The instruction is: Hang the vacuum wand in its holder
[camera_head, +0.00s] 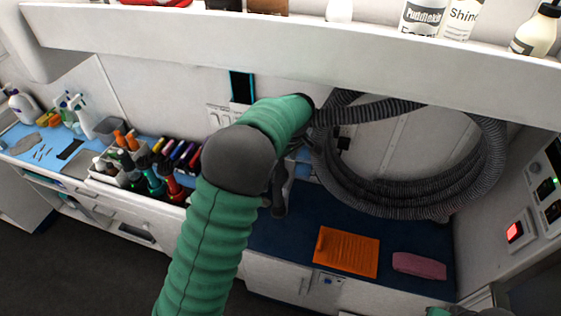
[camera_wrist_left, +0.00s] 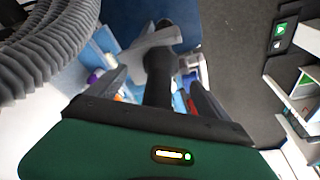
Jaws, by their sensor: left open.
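The black vacuum wand (camera_wrist_left: 158,72) runs up the middle of the left wrist view, between the spread fingers of my left gripper (camera_wrist_left: 153,84). The fingers stand apart on either side of it. A light grey forked piece (camera_wrist_left: 140,50), which looks like the holder, crosses at the wand's far part. I cannot tell how firmly the wand sits in it. In the head view, a dark upright piece (camera_head: 279,195), likely the wand, shows below my left forearm, which hides most of the gripper. The ribbed grey hose (camera_head: 400,200) hangs in a coil to the right.
A white overhead shelf (camera_head: 300,45) with bottles runs above the arm. An orange cloth (camera_head: 346,252) and a pink one (camera_head: 419,265) lie on the blue counter (camera_head: 275,238). A bottle caddy (camera_head: 118,185) stands left. A control panel (camera_head: 545,180) is at right.

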